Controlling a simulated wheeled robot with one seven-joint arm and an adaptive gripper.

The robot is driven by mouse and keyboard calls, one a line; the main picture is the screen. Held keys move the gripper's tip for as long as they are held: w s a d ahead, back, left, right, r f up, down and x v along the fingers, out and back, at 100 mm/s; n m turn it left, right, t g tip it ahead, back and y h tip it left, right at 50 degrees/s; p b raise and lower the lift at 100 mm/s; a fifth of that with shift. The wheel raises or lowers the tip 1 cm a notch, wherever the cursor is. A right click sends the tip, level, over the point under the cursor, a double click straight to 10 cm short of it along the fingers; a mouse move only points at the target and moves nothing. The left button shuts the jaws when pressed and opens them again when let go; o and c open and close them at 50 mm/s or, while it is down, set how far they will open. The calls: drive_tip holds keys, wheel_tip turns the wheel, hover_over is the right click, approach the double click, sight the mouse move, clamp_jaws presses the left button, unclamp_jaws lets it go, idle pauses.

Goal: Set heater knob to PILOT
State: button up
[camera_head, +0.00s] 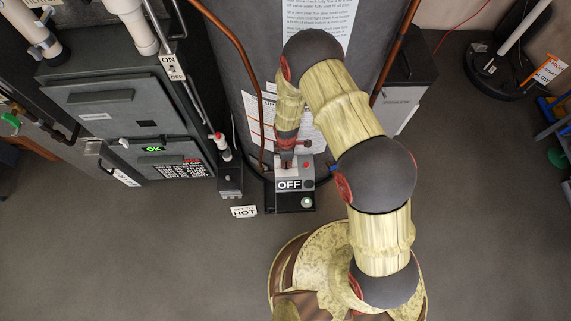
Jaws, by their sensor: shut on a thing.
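The heater control box (304,186) is a small grey unit at the foot of the large dark cylindrical tank (235,60). A label reading OFF (289,185) is on its front face. A small red spot (306,165) shows on its top and a round pale green part (306,202) at its lower right. My gripper (286,160) reaches down to the top of the box and is shut on the heater knob. The knob is mostly hidden by the gripper, so I cannot read its setting; no PILOT mark is legible.
A red-topped valve (219,140) is left of the box. Copper pipes (243,50) flank the tank. A grey bin-like box (405,90) stands right.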

clamp_jaws()
drive_tip(key=m, duration=0.4)
drive_tip(key=shift+m, duration=0.3)
drive_tip(key=shift+m, duration=0.7)
drive_tip(key=m, duration=0.3)
drive_tip(key=m, duration=0.3)
drive_tip(key=o, duration=0.6)
unclamp_jaws()
